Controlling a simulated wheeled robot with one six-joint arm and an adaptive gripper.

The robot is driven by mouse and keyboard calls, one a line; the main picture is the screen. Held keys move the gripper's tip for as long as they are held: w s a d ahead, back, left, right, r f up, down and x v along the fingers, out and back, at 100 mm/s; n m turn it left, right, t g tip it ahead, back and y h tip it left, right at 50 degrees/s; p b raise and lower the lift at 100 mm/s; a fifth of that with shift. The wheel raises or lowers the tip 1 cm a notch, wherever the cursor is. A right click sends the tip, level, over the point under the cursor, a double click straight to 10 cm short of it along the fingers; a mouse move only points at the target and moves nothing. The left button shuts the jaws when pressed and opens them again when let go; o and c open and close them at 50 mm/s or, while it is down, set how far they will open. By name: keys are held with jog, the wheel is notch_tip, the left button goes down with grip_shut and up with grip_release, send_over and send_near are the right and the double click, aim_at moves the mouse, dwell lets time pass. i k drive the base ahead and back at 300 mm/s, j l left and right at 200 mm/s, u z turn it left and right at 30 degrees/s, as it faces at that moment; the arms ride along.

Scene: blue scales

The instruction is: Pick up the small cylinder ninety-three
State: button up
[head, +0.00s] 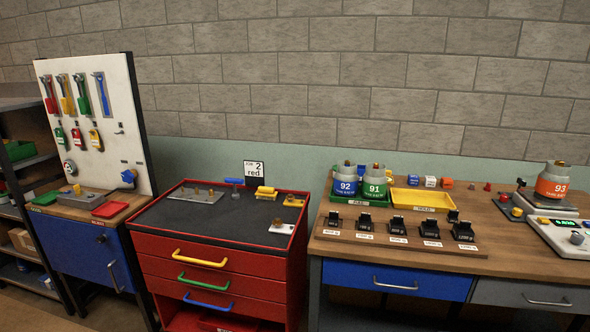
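The small cylinder ninety-three (552,183) stands upright at the far right of the wooden workbench. It is grey with an orange band marked "93" and a brass-coloured top. It appears to rest on a scale (537,205) with a dark plate, though the contact is too small to tell. Two like cylinders stand further left: ninety-two (345,183) with a blue band and ninety-one (374,185) with a green band. Both are in or at a green tray (359,203). My gripper is not in view.
A yellow tray (424,207) and several small coloured blocks lie behind a wooden rack (372,238) of black devices. A pale device with a lit green display (566,221) sits at the bench's right. A red drawer cabinet (215,272) and tool board (97,120) stand left.

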aim_at(552, 184)
jog(key=i+l+z, duration=0.3)
jog(key=i+l, duration=0.2)
jog(key=i+l+z, duration=0.35)
jog(key=i+l, duration=0.2)
jog(key=i+l+z, duration=0.3)
jog(key=i, duration=0.3)
jog(key=l, duration=0.1)
